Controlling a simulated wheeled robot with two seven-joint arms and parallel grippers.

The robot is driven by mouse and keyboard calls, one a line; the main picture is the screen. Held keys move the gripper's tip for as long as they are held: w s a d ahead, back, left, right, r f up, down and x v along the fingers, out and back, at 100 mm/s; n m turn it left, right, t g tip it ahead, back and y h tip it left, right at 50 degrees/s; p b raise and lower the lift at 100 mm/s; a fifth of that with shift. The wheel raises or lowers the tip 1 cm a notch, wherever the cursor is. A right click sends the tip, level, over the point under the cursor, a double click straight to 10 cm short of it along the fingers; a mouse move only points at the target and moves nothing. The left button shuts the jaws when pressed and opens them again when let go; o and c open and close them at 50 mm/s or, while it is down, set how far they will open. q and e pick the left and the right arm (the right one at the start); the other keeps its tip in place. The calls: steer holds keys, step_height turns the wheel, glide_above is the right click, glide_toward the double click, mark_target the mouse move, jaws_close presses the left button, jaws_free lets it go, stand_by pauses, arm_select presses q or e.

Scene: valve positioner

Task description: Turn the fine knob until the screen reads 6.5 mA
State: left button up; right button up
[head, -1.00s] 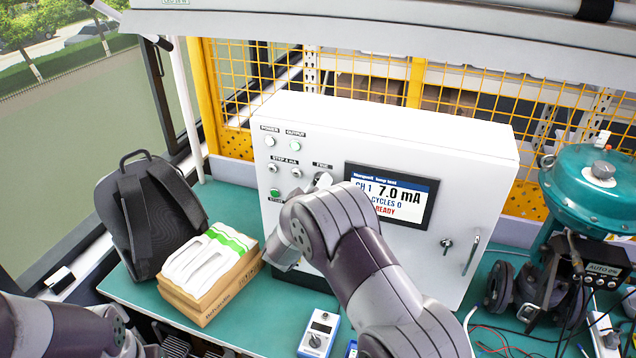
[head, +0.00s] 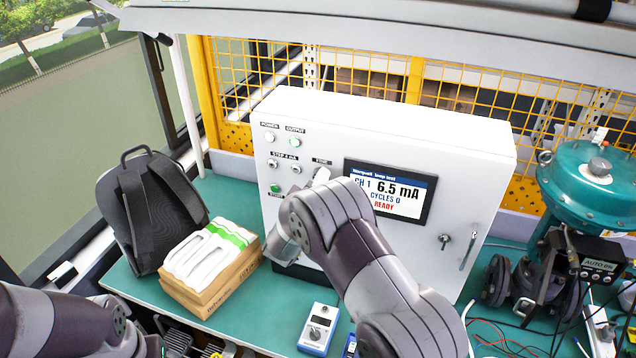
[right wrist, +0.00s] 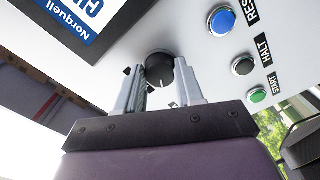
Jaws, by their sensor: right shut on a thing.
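The white control cabinet (head: 450,190) stands on the bench. Its screen (head: 391,194) reads CH 1 6.5 mA, CYCLES 0, READY. The fine knob (right wrist: 158,66) is black and round with a white mark, and shows in the right wrist view. My right gripper (right wrist: 161,80) is shut on it, one finger on each side. In the head view my right forearm and wrist hide most of the knob area below the FINE label. My left arm is at the lower left, and its gripper is out of sight.
Blue, dark and green buttons (right wrist: 221,20) sit beside the knob in the wrist view. A backpack (head: 150,210) and a box of white items (head: 215,285) stand left of the cabinet. A blue handheld meter (head: 318,330) lies in front. A teal valve actuator (head: 585,185) stands right.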

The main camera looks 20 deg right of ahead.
steer(key=o, duration=1)
steer(key=shift+a+r, duration=0.1)
steer(key=shift+r, duration=0.1)
steer(key=shift+o, duration=0.2)
steer(key=shift+f, duration=0.1)
steer(key=b+v, duration=0.5)
steer(key=v, duration=0.7)
steer(key=shift+s+a, duration=0.25)
